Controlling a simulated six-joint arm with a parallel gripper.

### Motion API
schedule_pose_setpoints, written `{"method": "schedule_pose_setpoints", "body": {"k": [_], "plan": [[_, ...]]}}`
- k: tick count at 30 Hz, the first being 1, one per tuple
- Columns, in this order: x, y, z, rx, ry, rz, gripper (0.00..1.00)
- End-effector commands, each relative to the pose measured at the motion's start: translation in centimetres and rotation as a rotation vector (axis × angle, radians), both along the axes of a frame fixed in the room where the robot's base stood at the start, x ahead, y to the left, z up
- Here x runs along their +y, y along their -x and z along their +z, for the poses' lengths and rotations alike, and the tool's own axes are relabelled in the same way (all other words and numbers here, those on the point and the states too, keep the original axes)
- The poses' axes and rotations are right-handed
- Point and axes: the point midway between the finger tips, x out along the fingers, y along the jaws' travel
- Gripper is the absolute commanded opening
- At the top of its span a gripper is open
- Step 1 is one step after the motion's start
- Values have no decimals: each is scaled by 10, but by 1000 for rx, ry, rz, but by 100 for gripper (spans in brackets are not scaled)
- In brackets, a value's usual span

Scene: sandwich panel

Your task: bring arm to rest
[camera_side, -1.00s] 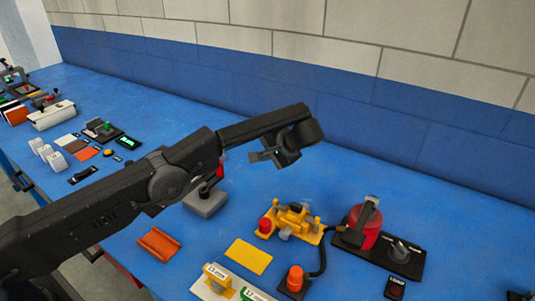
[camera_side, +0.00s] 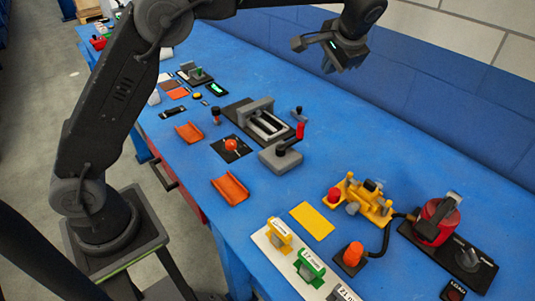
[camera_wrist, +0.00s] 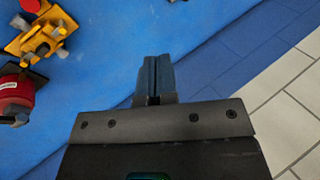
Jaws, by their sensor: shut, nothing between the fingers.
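My gripper (camera_side: 329,66) is in the upper right of the side view, raised above the blue bench (camera_side: 240,215) near its back edge by the wall. It touches nothing on the bench. In the wrist view its two fingers (camera_wrist: 154,75) are together with nothing between them. My arm reaches from its base at the left, up and across the top of the side view.
Below stand a yellow device (camera_side: 362,200), a red canister (camera_side: 436,220), an orange button (camera_side: 353,255) and a grey clamp with a red handle (camera_side: 284,150). Labelled yellow (camera_side: 279,235) and green (camera_side: 309,266) holders sit in front. Space around my gripper is clear.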

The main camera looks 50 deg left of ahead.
Motion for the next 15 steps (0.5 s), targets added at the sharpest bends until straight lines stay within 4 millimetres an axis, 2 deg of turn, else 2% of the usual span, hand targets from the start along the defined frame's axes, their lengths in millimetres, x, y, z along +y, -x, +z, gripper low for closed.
{"method": "schedule_pose_setpoints", "body": {"k": [1,6,11,15], "plan": [[7,18,15,-14,33,-2,0],[21,75,44,-55,138,-12,0],[30,137,56,-104,235,-12,0],[35,193,54,-154,317,-3,0]]}}
